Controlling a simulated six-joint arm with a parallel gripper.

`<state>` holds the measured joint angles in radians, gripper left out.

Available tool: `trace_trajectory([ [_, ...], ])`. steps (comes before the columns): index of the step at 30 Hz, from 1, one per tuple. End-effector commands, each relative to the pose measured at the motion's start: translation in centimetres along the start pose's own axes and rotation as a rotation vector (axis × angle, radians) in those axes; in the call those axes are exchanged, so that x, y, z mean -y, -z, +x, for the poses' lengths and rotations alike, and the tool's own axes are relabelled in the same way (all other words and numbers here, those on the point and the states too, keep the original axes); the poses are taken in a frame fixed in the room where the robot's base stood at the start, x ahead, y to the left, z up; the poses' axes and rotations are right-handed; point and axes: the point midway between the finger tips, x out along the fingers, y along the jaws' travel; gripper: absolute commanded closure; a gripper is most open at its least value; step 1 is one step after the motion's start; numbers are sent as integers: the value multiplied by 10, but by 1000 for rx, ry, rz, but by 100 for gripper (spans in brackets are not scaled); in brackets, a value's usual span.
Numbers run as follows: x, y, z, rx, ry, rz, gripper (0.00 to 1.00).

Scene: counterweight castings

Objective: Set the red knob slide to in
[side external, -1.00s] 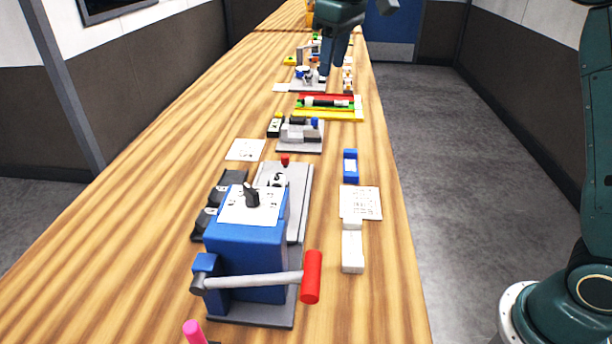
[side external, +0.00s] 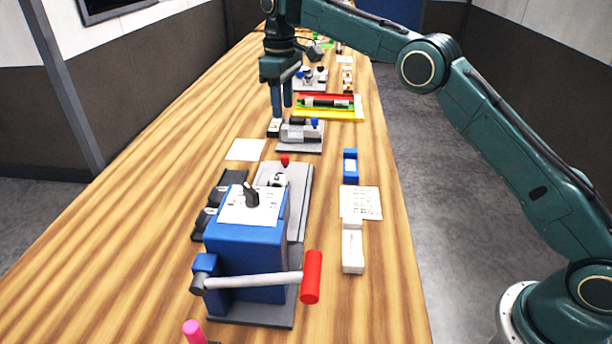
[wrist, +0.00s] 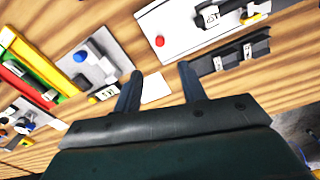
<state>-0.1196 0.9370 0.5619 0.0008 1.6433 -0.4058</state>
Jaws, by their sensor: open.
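The red knob (side external: 285,160) stands at the far end of a light grey plate (side external: 298,190), behind the blue box with the crank. In the wrist view the red knob (wrist: 159,41) shows as a round red top on the pale plate (wrist: 185,27), beyond my fingertips. Labelled pieces sit farther along that plate, but I cannot read the slide's position. My gripper (side external: 281,108) points down, open and empty, above the table and farther back than the red knob. In the wrist view my gripper's fingers (wrist: 160,72) are apart with nothing between them.
The blue box (side external: 245,250) has a crank with a red handle (side external: 312,277). A grey fixture with a blue knob (side external: 314,122) stands close to my gripper. A white card (side external: 246,149) lies left of the red knob. A blue piece (side external: 350,165) stands to the right.

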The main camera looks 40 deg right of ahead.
Motion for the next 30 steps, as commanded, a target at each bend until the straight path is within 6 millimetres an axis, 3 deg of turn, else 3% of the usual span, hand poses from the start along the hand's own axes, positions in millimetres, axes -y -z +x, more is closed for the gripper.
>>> trace_trajectory([
  [9, 0, 0, 3, 0, 0, 0, 59],
  [17, 0, 0, 17, 1, 0, 0, 59],
  [30, 0, 0, 71, 2, 1, 0, 59],
])
